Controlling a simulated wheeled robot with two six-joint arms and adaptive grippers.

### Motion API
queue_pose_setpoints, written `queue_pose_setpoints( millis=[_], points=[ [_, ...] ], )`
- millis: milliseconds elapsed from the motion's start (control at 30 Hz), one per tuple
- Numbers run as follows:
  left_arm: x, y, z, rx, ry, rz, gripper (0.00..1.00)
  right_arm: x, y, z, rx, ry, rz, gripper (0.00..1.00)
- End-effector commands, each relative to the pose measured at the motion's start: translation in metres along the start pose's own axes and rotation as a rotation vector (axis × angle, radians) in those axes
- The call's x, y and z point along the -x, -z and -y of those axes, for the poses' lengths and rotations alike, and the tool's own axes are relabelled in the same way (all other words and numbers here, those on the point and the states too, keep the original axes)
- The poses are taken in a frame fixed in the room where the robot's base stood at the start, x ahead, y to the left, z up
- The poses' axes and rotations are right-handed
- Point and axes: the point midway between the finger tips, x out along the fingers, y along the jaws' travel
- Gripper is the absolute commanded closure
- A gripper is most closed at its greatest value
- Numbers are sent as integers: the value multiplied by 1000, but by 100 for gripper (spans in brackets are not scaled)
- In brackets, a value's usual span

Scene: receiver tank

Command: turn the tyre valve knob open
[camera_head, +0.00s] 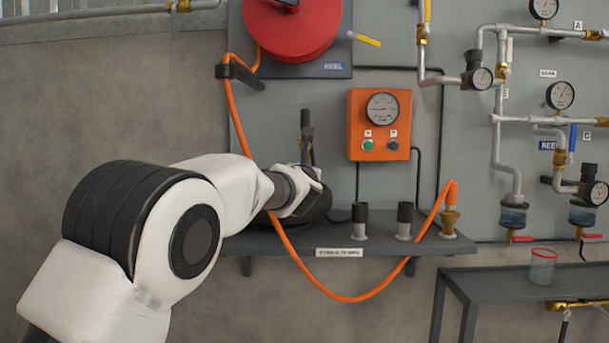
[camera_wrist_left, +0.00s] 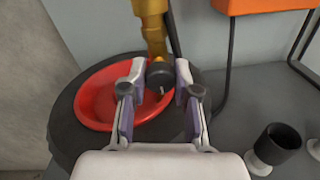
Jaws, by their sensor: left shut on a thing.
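The tyre valve knob (camera_wrist_left: 160,77) is a small dark cap with a pale mark, at the lower end of a brass fitting (camera_wrist_left: 152,28) in the left wrist view. The tyre (camera_wrist_left: 68,112) lies below it, black around a red rim (camera_wrist_left: 95,97). My left gripper (camera_wrist_left: 158,70) has one finger on each side of the knob and is shut on it. In the head view, my left gripper (camera_head: 308,176) is over the tyre on the shelf, and it hides the knob and most of the tyre. My right gripper is not in view.
An orange gauge box (camera_head: 379,150) hangs on the wall right of the gripper. Black-capped stubs (camera_head: 360,220) stand on the grey shelf (camera_head: 335,244). An orange hose (camera_head: 345,299) loops below the shelf's front. A lower table (camera_head: 500,283) holds a red-rimmed cup (camera_head: 542,268).

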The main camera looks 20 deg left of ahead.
Motion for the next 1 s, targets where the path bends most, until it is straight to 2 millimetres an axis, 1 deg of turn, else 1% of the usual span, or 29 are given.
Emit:
queue_pose_setpoints(
  millis=[167, 200, 233, 267, 567, 667, 767, 1000],
  points=[
    [0, -1, 0, 0, 0, 2, 100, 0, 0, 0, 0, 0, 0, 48],
    [0, -1, 0, 0, -1, 2, 60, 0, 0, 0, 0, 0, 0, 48],
    [0, -1, 0, 0, -1, 2, 49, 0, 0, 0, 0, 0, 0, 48],
    [0, -1, 0, 0, -1, 2, 44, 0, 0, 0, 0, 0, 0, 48],
    [1, 0, 0, -1, 0, 1, 44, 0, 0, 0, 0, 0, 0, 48],
    [8, -2, 0, -2, -1, 1, 44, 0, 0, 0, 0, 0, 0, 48],
    [24, -1, 0, -5, 0, 0, 44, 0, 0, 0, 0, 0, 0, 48],
    [87, -2, 0, -5, 0, 2, 44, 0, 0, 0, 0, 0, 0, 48]
  ],
)
